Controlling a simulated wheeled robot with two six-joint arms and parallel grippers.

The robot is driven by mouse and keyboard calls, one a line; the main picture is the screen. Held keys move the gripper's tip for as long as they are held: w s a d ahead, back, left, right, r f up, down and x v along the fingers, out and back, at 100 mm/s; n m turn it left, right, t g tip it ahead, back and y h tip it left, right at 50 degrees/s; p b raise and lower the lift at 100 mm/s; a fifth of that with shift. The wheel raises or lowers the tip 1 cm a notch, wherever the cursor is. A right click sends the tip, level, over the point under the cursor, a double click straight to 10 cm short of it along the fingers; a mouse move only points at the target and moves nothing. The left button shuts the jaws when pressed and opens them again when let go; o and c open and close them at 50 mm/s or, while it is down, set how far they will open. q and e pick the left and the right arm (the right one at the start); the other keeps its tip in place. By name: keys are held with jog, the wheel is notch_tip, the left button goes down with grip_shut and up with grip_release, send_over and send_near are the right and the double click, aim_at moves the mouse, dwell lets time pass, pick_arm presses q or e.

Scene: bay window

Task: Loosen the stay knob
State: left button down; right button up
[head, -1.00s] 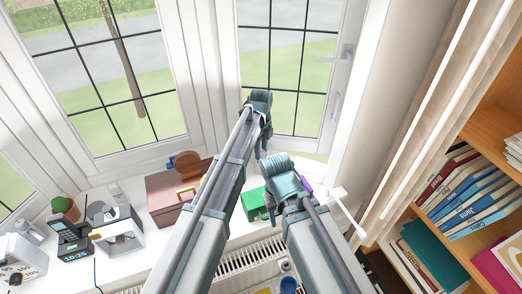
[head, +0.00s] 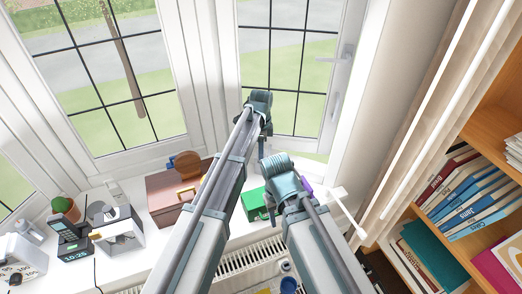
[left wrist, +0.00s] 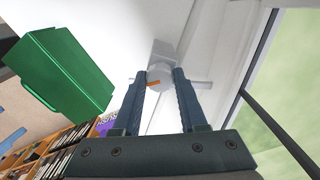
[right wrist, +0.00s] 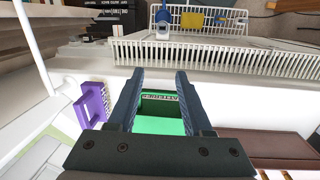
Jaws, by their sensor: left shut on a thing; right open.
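The stay knob (left wrist: 160,84) is a pale grey round knob with an orange mark, seen in the left wrist view. It sits by the white window frame between the fingers of my left gripper (left wrist: 160,92), which is shut on it. A short grey bar shows to either side of the knob. In the head view my left gripper (head: 262,146) hangs down at the lower edge of the right-hand window, and the knob is hidden there. My right gripper (right wrist: 158,88) is open and empty above the green box (right wrist: 163,118).
The green box (head: 254,204) and a brown case (head: 168,200) stand on the white sill, with a purple thing (right wrist: 93,104) near the green box. A radiator (right wrist: 190,53) is below the sill. A bookshelf (head: 480,125) stands at right.

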pick_arm(q)
jog(key=n, duration=0.4)
jog(key=shift+n, duration=0.3)
jog(key=n, duration=0.4)
jog(key=shift+n, duration=0.3)
jog(key=n, duration=0.4)
jog(key=shift+s+n, duration=0.1)
jog(key=shift+n, duration=0.2)
jog(key=n, duration=0.9)
jog(key=shift+n, duration=0.4)
jog(key=n, duration=0.5)
jog(key=shift+n, duration=0.4)
